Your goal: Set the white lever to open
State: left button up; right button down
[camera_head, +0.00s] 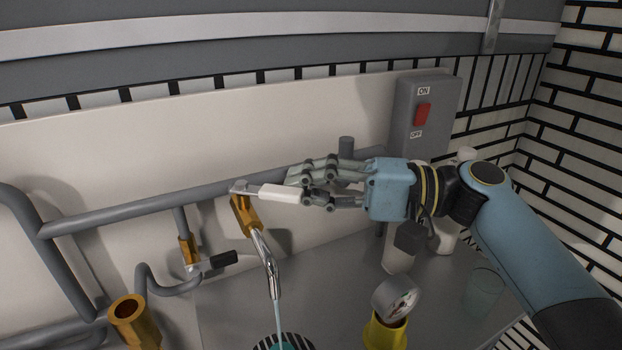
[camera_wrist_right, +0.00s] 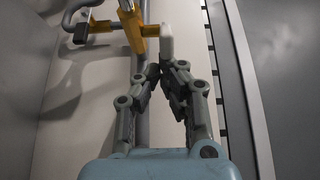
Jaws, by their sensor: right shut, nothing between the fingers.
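The white lever (camera_head: 278,193) lies roughly level on the brass valve (camera_head: 243,214) above a chrome spout (camera_head: 265,262), its handle pointing right. A thin pale blue stream (camera_head: 279,315) runs down from the spout. My right gripper (camera_head: 298,184) is at the lever's free end, fingers shut with nothing between them, partly covering the handle. In the right wrist view the fingertips (camera_wrist_right: 165,68) sit close to the end of the white lever (camera_wrist_right: 166,42); I cannot tell whether they touch it. My left gripper is not in view.
A black-handled brass valve (camera_head: 220,260) sits left of the spout. Grey pipes (camera_head: 130,213) run along the wall. A grey switch box (camera_head: 420,120) with a red switch is behind my right arm.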

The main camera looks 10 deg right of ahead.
jog(key=shift+s+t, duration=0.15)
jog(key=shift+t, duration=0.15)
jog(key=shift+s+a+m+t+h+p, duration=0.15)
jog(key=shift+s+m+t+h+p, duration=0.4)
jog(key=shift+s+m+t, duration=0.3)
jog(key=shift+s+a+m+t+h+p, duration=0.15)
jog(key=shift+s+m+t+h+p, duration=0.45)
jog(key=shift+t, duration=0.35)
